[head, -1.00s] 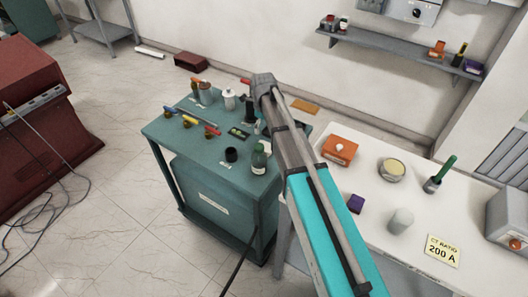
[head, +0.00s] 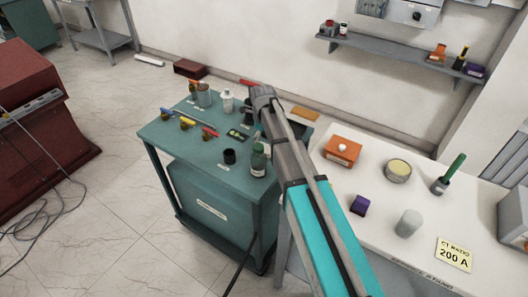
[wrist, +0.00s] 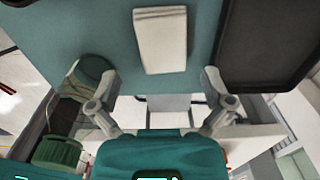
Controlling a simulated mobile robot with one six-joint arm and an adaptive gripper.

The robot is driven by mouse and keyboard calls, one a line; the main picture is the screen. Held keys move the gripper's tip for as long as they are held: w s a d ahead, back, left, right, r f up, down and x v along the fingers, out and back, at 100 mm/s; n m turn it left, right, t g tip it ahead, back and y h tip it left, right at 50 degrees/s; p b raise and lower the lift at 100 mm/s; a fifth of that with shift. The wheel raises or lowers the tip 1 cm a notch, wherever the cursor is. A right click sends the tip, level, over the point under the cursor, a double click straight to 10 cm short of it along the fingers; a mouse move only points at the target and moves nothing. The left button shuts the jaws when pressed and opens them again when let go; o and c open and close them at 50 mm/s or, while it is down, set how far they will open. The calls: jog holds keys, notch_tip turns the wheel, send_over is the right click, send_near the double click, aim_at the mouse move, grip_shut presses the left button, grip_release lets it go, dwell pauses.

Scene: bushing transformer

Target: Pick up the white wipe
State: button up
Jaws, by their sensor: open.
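The white wipe (wrist: 161,40) shows in the wrist view as a pale, flat rectangular pad on the teal cart top (wrist: 205,25). It lies beyond my gripper (wrist: 146,80), roughly centred between the two spread fingers. The fingers are open and nothing is between them; they look apart from the wipe. In the head view my arm reaches over the far right part of the teal cart (head: 200,160). I cannot make out the wipe there; my arm may cover it.
A green bottle (head: 258,160) and a black cup (head: 229,157) stand on the cart near my arm. A white bench (head: 385,200) stands at right.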

jog(key=shift+f, duration=0.2)
jog(key=f+b, duration=0.5)
jog(key=shift+d, duration=0.25)
jog(key=shift+r, duration=0.1)
dwell(0.7)
jog(key=c, duration=0.7)
jog(key=shift+r, duration=0.2)
notch_tip(320, 180, up, 10)
jog(key=p, duration=0.9)
jog(key=shift+f+p, duration=0.2)
jog(key=shift+p, duration=0.2)
